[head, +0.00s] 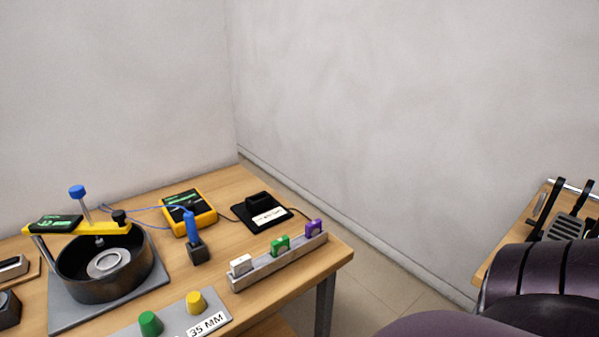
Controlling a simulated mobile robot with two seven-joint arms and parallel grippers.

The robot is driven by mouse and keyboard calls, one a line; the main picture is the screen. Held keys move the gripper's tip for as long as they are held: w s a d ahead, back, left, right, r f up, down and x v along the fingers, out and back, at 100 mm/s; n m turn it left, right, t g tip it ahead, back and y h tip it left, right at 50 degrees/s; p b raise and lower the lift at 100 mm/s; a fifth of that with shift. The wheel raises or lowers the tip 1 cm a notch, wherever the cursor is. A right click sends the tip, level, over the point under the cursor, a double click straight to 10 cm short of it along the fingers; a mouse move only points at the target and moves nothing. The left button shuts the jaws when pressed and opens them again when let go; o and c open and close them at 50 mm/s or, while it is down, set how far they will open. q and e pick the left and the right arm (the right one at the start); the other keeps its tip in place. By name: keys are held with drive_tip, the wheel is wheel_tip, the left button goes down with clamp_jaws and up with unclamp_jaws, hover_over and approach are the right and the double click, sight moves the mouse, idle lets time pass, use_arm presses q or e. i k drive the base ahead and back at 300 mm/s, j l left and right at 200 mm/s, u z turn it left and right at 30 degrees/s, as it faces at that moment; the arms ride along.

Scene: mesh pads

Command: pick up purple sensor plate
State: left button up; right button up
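The purple sensor plate (313,228) stands upright at the right end of a grey slotted rail (290,263) near the table's right edge. A green plate (280,244) stands near the rail's middle and a white plate (241,264) at its left end. Dark purple rounded parts, which look like my own right arm, fill the lower right corner, apart from the table. Neither gripper's fingers show in the head view.
On the wooden table (235,187) are a yellow meter (189,212), a black device (266,213), a blue-handled probe (191,228) and a round black pan (107,280) under a yellow bar. A grey plate marked 35 MM (174,325) lies in front. Walls stand behind. A second table (511,235) holds utensils.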

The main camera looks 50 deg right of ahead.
sight(313, 227)
drive_tip(key=z, duration=1.6)
